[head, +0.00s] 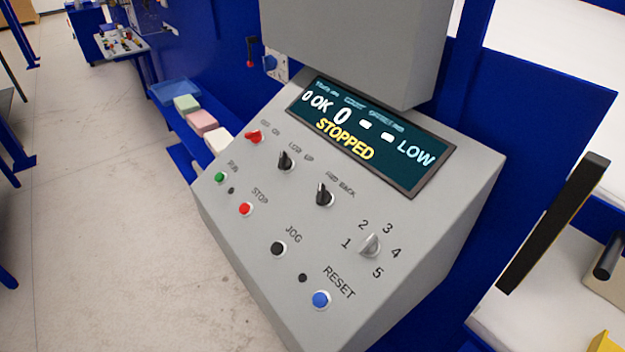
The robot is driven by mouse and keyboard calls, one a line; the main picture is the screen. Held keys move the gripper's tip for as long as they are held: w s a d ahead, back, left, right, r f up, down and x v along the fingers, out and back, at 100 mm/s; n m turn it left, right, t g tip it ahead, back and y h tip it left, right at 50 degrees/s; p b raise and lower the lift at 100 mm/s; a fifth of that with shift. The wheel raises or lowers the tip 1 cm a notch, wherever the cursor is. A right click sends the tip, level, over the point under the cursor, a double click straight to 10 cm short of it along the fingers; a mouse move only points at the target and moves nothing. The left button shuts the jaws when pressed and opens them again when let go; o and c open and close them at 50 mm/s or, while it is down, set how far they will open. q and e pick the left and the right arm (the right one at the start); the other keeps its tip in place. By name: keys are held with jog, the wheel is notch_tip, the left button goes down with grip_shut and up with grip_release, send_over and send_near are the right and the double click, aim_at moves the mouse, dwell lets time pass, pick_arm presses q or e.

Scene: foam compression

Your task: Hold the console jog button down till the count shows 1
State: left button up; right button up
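The grey console (330,262) fills the middle of the head view, with its sloped panel facing me. The black jog button (278,249) sits on the lower part of the panel, under the label JOG. Nothing touches it. The display (371,137) at the top of the panel reads 0 OK, 0, two dashes, LOW and STOPPED in yellow. Its smaller top line is too blurred to read fully. Neither of my grippers is in view.
Near the jog button are the red stop button (245,209), the blue reset button (320,299) and a rotary selector (370,245) numbered 1 to 5. Foam blocks (202,121) lie on a blue rail at left. Open floor (110,220) lies left of the console.

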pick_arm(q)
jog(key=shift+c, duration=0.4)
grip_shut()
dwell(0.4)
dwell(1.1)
